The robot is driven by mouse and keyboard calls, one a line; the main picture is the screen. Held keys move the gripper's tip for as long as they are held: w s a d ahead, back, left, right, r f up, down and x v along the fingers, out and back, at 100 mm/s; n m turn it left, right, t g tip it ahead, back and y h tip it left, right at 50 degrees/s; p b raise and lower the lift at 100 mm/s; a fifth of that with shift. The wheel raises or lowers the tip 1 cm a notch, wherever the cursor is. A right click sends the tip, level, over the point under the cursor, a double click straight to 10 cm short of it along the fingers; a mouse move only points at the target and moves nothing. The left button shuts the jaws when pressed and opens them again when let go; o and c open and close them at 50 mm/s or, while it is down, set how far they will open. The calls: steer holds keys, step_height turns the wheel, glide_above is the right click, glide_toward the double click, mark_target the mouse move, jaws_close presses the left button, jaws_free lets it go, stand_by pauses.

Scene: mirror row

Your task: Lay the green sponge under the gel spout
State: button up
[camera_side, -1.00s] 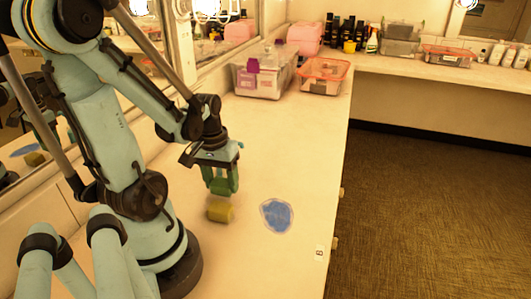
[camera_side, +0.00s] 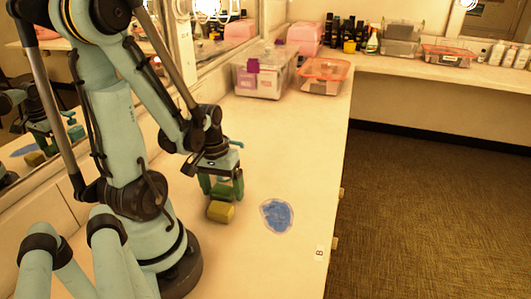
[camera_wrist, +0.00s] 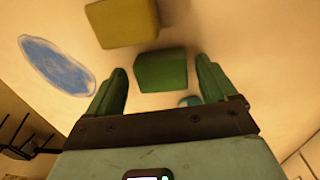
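The green sponge (camera_wrist: 161,70) shows between and just beyond the tips of my gripper (camera_wrist: 158,80) in the wrist view, with a gap on each side. In the side view the green sponge (camera_side: 224,191) is low between the fingers of my gripper (camera_side: 221,187), close to the counter. My gripper is open; whether it touches the sponge is hard to tell.
A yellow sponge (camera_side: 220,212) lies on the counter just in front of the green one. A blue patch (camera_side: 277,215) lies to the right. Clear bins (camera_side: 262,78) and an orange-rimmed box (camera_side: 323,76) stand farther back. A mirror lines the left side; the mid-counter is clear.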

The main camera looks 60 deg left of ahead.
mark_target(220, 188)
steer(key=shift+r, duration=0.1)
steer(key=shift+r, duration=5.95)
steer(key=w+d+m+t, duration=0.6)
steer(key=w+d+m, duration=0.2)
steer(key=d, duration=0.5)
steer(key=w+r, duration=0.1)
steer(key=w, duration=0.1)
steer(key=shift+w+m+y, duration=0.3)
steer(key=shift+w+y, duration=0.05)
steer(key=shift+y, duration=0.05)
steer(key=shift+w+d, duration=0.15)
steer(key=shift+d, duration=0.25)
steer(key=shift+c, duration=1.1)
steer(key=shift+d+t, duration=0.1)
steer(key=shift+t, duration=0.2)
steer(key=shift+c, duration=1.7)
